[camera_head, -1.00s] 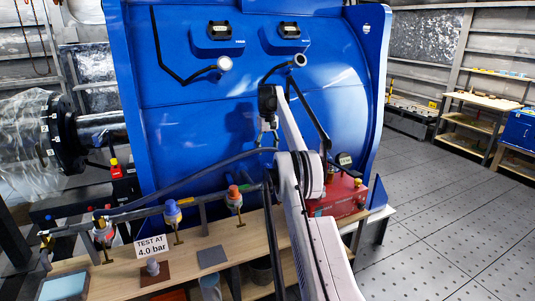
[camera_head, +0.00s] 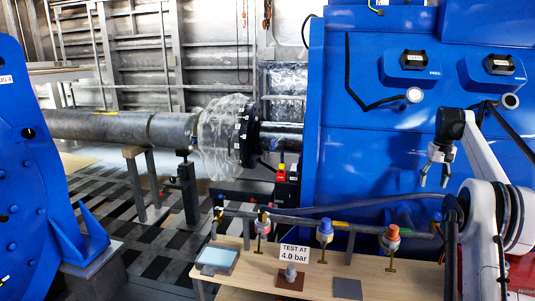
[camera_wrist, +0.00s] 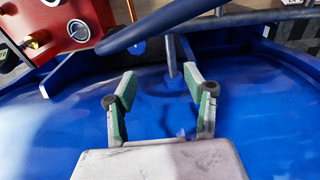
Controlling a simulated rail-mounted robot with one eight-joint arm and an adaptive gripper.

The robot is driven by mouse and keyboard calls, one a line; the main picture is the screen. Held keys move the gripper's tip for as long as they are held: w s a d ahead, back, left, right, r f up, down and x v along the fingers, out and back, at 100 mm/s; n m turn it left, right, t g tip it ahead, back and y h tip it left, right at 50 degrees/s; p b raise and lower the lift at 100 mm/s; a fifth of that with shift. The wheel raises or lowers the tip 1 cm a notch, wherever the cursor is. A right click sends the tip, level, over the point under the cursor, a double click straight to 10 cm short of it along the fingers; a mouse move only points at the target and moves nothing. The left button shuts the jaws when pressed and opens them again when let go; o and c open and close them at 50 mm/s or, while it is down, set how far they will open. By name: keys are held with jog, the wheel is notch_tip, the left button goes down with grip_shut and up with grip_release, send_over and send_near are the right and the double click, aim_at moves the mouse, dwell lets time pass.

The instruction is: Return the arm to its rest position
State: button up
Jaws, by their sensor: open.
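My gripper (camera_head: 433,178) hangs at the end of my raised arm, in front of the big blue motor housing (camera_head: 360,140). In the wrist view my gripper (camera_wrist: 160,100) has its two green-padded fingers spread apart with nothing between them. Behind the fingers is the curved blue surface (camera_wrist: 60,130) of the housing. I cannot tell the exact gap between the fingers and that surface.
Below is a wooden bench (camera_head: 240,272) with a pipe manifold carrying a blue cap (camera_head: 325,230) and an orange cap (camera_head: 391,235), and a "TEST AT 4.0 bar" sign (camera_head: 294,254). A red box (camera_wrist: 55,25) shows in the wrist view. A plastic-wrapped shaft (camera_head: 222,135) lies left.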

jog(key=s+a+r, duration=0.1)
jog(key=a+r, duration=0.6)
jog(key=a, duration=0.2)
jog(key=s+a+r+n+t+b, duration=0.15)
jog(key=s+a+r, duration=0.25)
jog(key=s+a, duration=0.45)
jog(key=s+a+r+t, duration=0.25)
jog(key=s+a, duration=0.35)
jog(key=a, duration=0.6)
jog(key=s+a+f+t, duration=0.1)
jog(key=s+a+f, duration=0.1)
jog(key=s+a, duration=0.45)
jog(key=s+a+f, duration=0.3)
jog(key=s+a, duration=0.1)
jog(key=s, duration=0.6)
jog(key=s+a+f, duration=0.2)
jog(key=s+f, duration=0.3)
jog(key=s, duration=0.1)
jog(key=s+a+f+n+t, duration=0.1)
jog(key=s+a+f, duration=0.2)
jog(key=s+f, duration=0.3)
jog(key=shift+s+a+f+t+b, duration=0.3)
jog(key=shift+s+b, duration=0.15)
jog(key=shift+s, duration=0.35)
jog(key=shift+r+n, duration=0.1)
jog(key=shift+n, duration=0.15)
